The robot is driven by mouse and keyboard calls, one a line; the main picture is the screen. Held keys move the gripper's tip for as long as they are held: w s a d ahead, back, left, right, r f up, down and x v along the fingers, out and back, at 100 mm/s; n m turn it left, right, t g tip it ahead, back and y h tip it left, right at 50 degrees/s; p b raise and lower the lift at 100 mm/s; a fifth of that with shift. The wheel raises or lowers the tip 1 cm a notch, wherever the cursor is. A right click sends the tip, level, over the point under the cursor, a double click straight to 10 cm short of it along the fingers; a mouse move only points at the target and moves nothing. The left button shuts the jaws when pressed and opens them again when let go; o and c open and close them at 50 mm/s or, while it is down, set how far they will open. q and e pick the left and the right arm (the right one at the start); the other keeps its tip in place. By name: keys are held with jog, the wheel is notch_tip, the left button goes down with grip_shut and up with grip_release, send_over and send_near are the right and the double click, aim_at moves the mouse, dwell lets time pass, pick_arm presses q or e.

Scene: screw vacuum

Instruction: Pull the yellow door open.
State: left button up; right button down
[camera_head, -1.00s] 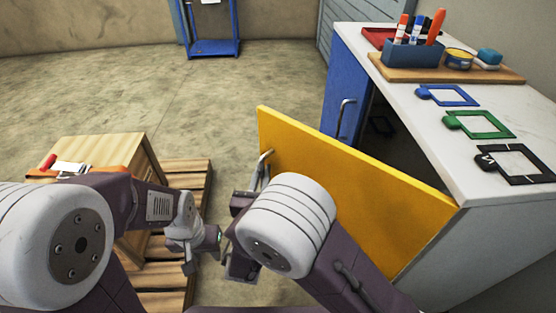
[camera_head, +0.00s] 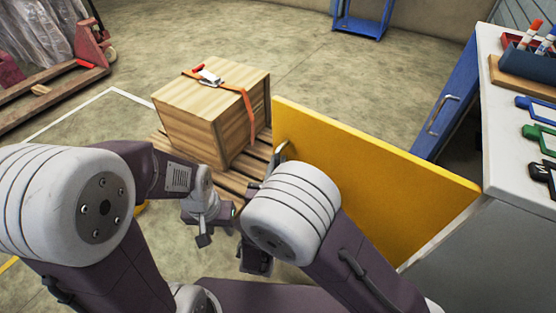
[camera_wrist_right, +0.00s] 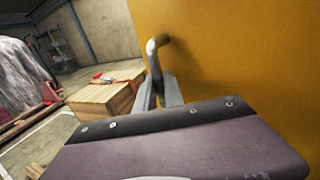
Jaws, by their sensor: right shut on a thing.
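The yellow door (camera_head: 375,175) stands swung out from the counter cabinet, wide open, in the middle of the head view. It fills the right of the right wrist view (camera_wrist_right: 240,60). Its grey metal bar handle (camera_wrist_right: 154,58) shows at the door's free edge, and its top shows in the head view (camera_head: 280,153). My right gripper (camera_wrist_right: 158,92) is shut on this handle; in the head view its fingers are mostly hidden behind my forearm. My left gripper (camera_head: 204,236) hangs empty left of the right arm, apart from the door; its finger gap is unclear.
A wooden crate (camera_head: 185,118) with an orange strap stands on a pallet (camera_head: 258,157) behind the door's free edge. A blue door (camera_head: 450,100) stands open at the right, beside the white countertop (camera_head: 505,150). A red pallet jack (camera_head: 88,45) is far left. Floor behind the yellow door is clear.

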jog(key=shift+s+a, duration=0.15)
jog(key=shift+s, duration=0.2)
jog(key=c, duration=1.7)
grip_release()
jog(key=shift+c, duration=0.2)
jog(key=s, duration=0.9)
jog(key=shift+a+p, duration=0.4)
jog(key=shift+p, duration=0.05)
